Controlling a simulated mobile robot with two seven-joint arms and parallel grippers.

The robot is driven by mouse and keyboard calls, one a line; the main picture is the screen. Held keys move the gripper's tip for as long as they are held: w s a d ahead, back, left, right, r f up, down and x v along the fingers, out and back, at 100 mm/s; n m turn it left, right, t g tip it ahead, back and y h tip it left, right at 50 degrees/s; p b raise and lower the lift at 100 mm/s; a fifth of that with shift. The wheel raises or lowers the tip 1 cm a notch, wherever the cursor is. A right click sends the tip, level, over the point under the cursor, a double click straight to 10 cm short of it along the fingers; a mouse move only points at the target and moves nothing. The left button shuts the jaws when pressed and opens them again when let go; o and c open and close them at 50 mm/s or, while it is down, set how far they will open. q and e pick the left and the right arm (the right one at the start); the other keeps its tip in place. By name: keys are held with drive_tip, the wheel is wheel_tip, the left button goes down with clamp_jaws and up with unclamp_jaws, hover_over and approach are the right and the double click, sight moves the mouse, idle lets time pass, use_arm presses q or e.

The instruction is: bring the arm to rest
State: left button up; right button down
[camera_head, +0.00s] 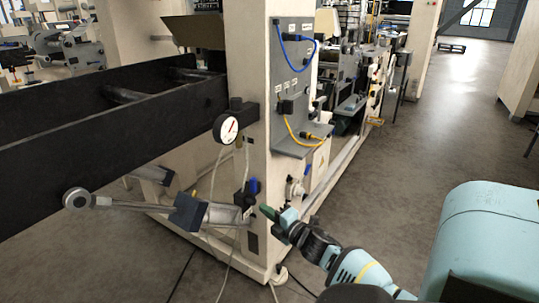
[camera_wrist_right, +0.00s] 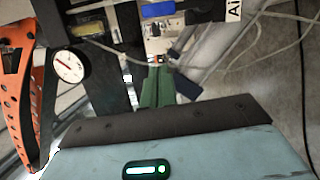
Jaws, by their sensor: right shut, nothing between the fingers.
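My right gripper (camera_head: 268,212) reaches in from the lower right in the head view, its green fingers shut with nothing between them. The fingertips are close to the valve with the blue knob (camera_head: 254,185) on the cream machine post; I cannot tell whether they touch. In the wrist view the shut green fingers (camera_wrist_right: 157,88) point toward the valve's fittings, with the blue knob (camera_wrist_right: 158,9) beyond them. My left gripper is not in view.
A pressure gauge (camera_head: 226,128) sits on the cream post (camera_head: 252,75). A cylinder (camera_head: 190,212) with a rod runs left below the black beam (camera_head: 110,120). A grey panel (camera_head: 290,60) carries blue and yellow cables. Open floor (camera_head: 420,150) lies to the right.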

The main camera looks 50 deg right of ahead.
drive_tip(key=shift+s, duration=0.45)
idle(0.3)
